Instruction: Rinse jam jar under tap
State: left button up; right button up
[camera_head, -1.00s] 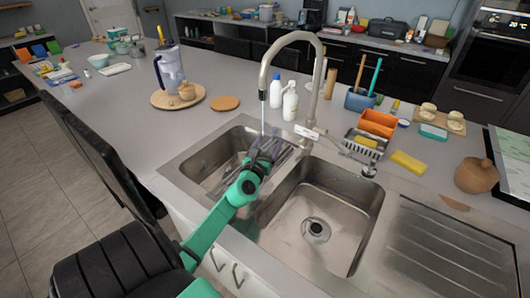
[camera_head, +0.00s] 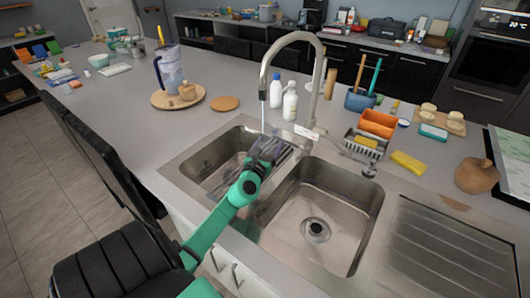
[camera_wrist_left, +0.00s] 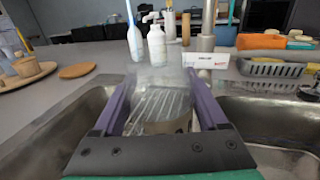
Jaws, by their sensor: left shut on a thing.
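The jam jar (camera_wrist_left: 160,98) is clear, see-through glass and sits between the purple fingers of my left gripper (camera_head: 265,148). The wrist view shows a darker patch low on the jar. My left gripper (camera_wrist_left: 160,92) is shut on the jar and holds it over the left basin (camera_head: 208,162). The tap (camera_head: 305,40) arches over the sink, and a thin water stream (camera_head: 262,118) falls from its spout towards the gripper and jar. Where the water meets the jar is hard to tell. My right gripper is out of view.
The right basin (camera_head: 345,205) is empty with a drain. A ribbed drainboard (camera_head: 450,250) is clear.

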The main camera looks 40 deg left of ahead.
aim_at(268, 155)
pick_arm(q)
jog(key=shift+s+a, duration=0.2)
jog(key=shift+d, duration=0.1)
jog(key=shift+s+d, duration=0.15)
jog(key=shift+d, duration=0.1)
jog(key=s+d, duration=0.1)
jog(key=s+d+p, duration=0.1)
jog(key=shift+s+d, duration=0.2)
jog(key=shift+d, duration=0.1)
jog(key=shift+s+d+p, duration=0.4)
jog(key=shift+s+d, duration=0.85)
jog(key=shift+d, duration=0.2)
